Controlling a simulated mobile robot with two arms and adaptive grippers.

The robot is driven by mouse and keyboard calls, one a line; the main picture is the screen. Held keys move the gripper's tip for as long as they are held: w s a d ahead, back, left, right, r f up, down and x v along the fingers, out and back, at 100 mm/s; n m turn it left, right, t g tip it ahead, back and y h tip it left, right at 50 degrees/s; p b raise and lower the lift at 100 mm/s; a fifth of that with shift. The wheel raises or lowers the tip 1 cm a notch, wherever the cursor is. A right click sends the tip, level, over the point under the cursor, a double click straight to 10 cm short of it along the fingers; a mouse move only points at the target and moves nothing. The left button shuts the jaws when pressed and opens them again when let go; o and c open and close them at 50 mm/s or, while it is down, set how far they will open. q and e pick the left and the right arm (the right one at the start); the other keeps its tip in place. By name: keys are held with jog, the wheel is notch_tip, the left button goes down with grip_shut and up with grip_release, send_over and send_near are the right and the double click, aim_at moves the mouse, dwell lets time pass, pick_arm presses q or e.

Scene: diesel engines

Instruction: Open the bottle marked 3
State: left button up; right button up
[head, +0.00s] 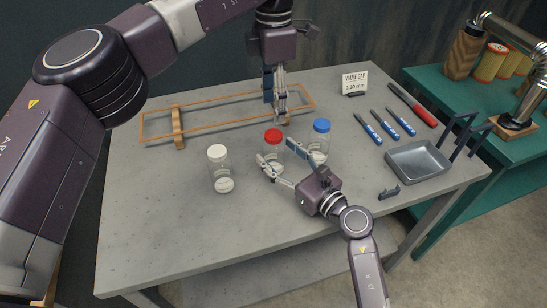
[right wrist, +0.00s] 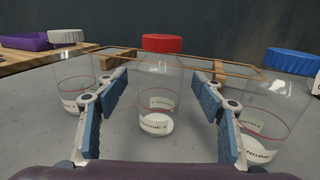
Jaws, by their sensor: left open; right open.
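Three clear bottles stand upright on the grey table: one with a white cap (head: 217,152), one with a red cap (head: 273,136) and one with a blue cap (head: 321,126). Each has a white label, but I cannot read the numbers surely. My right gripper (head: 276,152) is open, its fingers pointing at the red-capped bottle. In the right wrist view that bottle (right wrist: 157,85) shows between the two spread fingers (right wrist: 161,78), with gaps on both sides. My left gripper (head: 275,98) is open and empty, pointing down above the wooden frame behind the bottles.
The wooden frame (head: 158,136) lies along the back of the table. Several blue-handled tools (head: 385,125), a red-handled one (head: 412,105), a grey tray (head: 418,160) and a sign (head: 354,82) are on the right. The front left of the table is clear.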

aim_at(273, 134)
jog(key=shift+c, duration=0.2)
grip_shut()
pick_arm(q)
jog(key=m, duration=1.5)
jog(key=shift+m, duration=0.4)
jog(key=m, duration=0.6)
jog(key=shift+f+m, duration=0.4)
jog(key=shift+f, duration=3.6)
